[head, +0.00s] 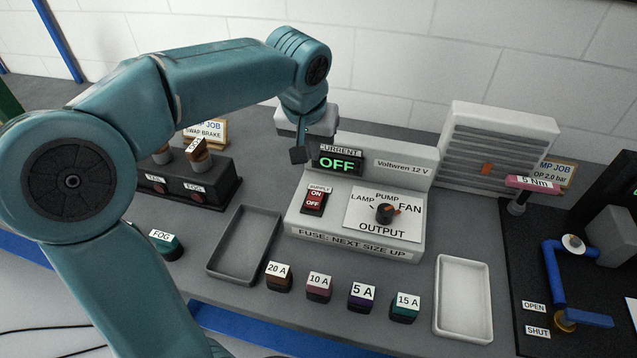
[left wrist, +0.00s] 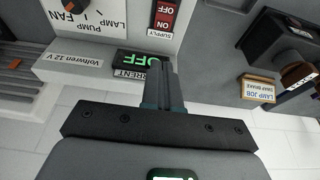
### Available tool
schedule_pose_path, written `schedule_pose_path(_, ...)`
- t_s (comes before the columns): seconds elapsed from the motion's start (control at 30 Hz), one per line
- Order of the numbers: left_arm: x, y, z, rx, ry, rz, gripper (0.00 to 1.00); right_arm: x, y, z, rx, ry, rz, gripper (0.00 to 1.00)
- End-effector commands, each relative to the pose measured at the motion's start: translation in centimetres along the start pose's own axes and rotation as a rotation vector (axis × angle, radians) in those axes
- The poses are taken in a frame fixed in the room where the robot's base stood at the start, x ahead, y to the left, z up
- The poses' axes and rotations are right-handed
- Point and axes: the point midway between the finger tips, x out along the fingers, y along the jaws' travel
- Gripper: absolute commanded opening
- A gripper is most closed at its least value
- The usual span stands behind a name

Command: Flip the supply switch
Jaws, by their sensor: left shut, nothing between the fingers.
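The supply switch (head: 314,201) is a red rocker with ON at its top and OFF at its bottom, under a SUPPLY label on the pale Voltwren 12 V unit (head: 410,243). It also shows upside down in the left wrist view (left wrist: 164,17). The unit's display (head: 337,162) reads OFF in green. My left gripper (head: 299,155) is shut and empty, above and behind the switch, near the display's left end. In the left wrist view its closed fingers (left wrist: 166,70) cover part of the display and point toward the switch, with no contact visible. My right gripper is not in view.
The output knob (head: 384,213) is right of the switch. A grey tray (head: 213,268), several labelled fuses (head: 319,289) and a white tray (head: 464,257) lie in front. A dark lamp block (head: 190,182) is left; a pink 5 Nm tool (head: 531,183) stands right.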

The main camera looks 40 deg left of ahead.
Motion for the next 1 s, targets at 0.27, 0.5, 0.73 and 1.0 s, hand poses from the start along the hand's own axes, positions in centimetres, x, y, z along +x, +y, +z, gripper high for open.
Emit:
schedule_pose_path(0.27, 4.4, 0.1, -0.1, 0.001, -0.007, -0.003, 0.0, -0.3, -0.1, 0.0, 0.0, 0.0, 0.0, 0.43)
schedule_pose_path(0.5, 9.6, 0.2, -0.2, 0.0, -0.006, -0.002, 0.0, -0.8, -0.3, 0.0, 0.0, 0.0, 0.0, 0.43)
schedule_pose_path(0.73, 12.8, 0.2, 0.6, -0.001, -0.004, -0.001, 0.0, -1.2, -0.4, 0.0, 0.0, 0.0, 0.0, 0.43)
schedule_pose_path(1.0, 13.8, 0.3, 0.8, 0.0, -0.001, 0.0, 0.0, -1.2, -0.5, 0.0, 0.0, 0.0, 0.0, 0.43)
